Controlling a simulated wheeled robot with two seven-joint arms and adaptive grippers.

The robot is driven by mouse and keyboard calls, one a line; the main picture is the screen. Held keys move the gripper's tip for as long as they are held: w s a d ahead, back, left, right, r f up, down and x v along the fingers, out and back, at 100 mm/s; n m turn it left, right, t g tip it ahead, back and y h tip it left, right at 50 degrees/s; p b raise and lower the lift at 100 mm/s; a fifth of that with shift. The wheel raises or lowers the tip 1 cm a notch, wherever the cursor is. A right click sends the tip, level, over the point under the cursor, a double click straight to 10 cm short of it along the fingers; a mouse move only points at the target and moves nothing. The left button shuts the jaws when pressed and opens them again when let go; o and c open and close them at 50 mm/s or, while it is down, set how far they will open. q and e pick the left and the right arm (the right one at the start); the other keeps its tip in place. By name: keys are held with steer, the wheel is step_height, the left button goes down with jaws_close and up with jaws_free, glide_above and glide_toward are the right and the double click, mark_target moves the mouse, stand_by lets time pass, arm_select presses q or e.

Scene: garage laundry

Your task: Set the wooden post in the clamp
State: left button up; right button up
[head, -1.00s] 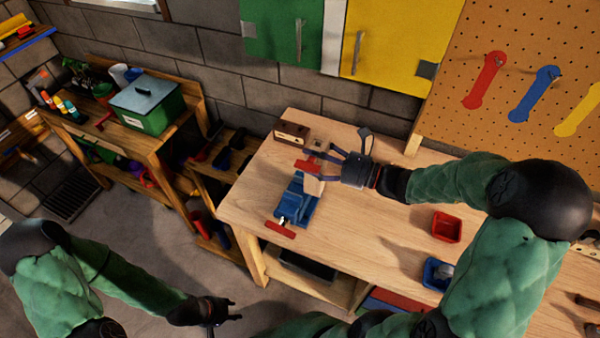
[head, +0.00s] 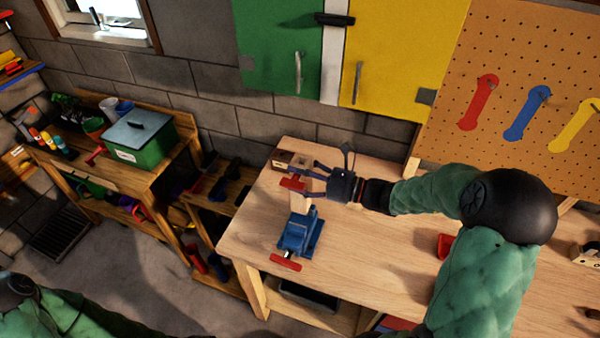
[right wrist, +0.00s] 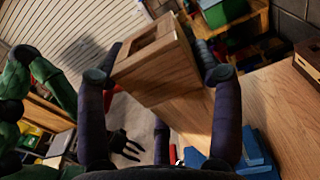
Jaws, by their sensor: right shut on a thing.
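The blue clamp (head: 298,236), with a red handle, stands on the workbench just below the post in the head view. I cannot tell whether the post's lower end touches the clamp. My left gripper (right wrist: 124,146) shows small in the right wrist view, fingers apart and empty.
A small wooden box (head: 281,160) stands behind the post on the workbench (head: 375,245). A red bin (head: 444,246) is partly behind my right arm. A green box (head: 138,136) stands on the left bench. The bench between clamp and bin is clear.

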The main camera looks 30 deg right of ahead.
mark_target(308, 199)
steer(key=shift+f+b, duration=2.75)
steer(key=shift+f, duration=1.7)
steer(key=o, duration=1.8)
steer(key=v, duration=1.2)
